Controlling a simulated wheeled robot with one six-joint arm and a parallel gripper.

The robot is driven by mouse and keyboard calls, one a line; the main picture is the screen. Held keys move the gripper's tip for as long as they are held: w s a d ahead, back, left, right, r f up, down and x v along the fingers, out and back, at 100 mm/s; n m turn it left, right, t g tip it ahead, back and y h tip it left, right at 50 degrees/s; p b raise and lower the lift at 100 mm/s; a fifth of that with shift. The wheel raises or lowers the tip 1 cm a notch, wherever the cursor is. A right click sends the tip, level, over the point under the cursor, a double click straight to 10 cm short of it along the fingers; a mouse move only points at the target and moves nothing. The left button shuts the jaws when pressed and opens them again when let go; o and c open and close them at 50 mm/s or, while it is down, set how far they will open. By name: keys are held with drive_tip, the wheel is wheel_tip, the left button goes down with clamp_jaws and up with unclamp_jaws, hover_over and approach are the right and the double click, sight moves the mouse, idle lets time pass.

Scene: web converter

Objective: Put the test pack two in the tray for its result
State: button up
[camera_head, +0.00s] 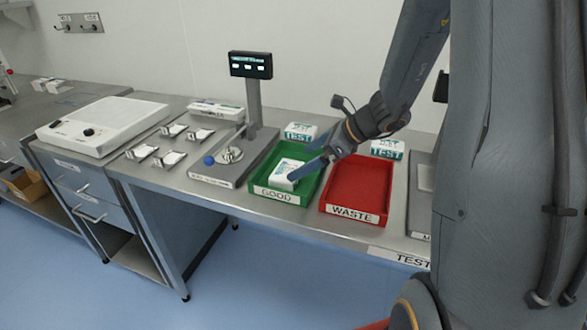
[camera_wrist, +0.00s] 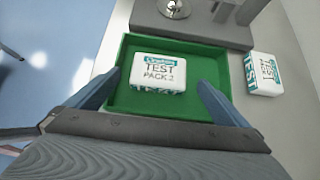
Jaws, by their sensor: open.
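Test pack two (camera_wrist: 157,73), a white pack with teal print reading "TEST PACK 2", lies in the green tray (camera_wrist: 122,95) in the wrist view. In the head view the pack (camera_head: 285,172) sits inside the green tray (camera_head: 307,188), labelled GOOD. My gripper (camera_head: 311,172) is over the green tray, and its fingers hide part of the pack. In the wrist view my gripper (camera_wrist: 157,92) is open, with blue fingers apart on either side of the pack and gaps between. The red tray (camera_head: 357,183), labelled WASTE, is empty to the right.
One TEST pack (camera_head: 300,131) stands behind the green tray and another (camera_head: 387,149) behind the red tray. A tester with a display (camera_head: 250,65) on a post stands left of the green tray. A white device (camera_head: 103,124) and several small clips lie further left.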

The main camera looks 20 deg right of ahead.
drive_tip(key=v, duration=0.5)
drive_tip(key=s+a+f+n+g, duration=0.1)
drive_tip(key=s+n, duration=0.2)
drive_tip(key=s+a+f+n+g+h, duration=0.1)
drive_tip(key=s+a+n, duration=0.1)
drive_tip(key=s, duration=0.1)
drive_tip(key=s+a+f+n+g+h, duration=0.1)
drive_tip(key=s+a+n, duration=0.1)
drive_tip(key=s+n, duration=0.1)
drive_tip(key=shift+a+f+n+g+b, duration=0.2)
drive_tip(key=shift+n+g+b, duration=0.1)
drive_tip(key=shift+g, duration=0.1)
drive_tip(key=s+f+n+h, duration=0.1)
drive_tip(key=s+n+h, duration=0.4)
drive_tip(key=n, duration=1.1)
drive_tip(key=s, duration=0.3)
drive_tip(key=shift+s+n+g+h, duration=0.2)
drive_tip(key=shift+n+g+h, duration=0.1)
drive_tip(key=shift+a+f, duration=0.15)
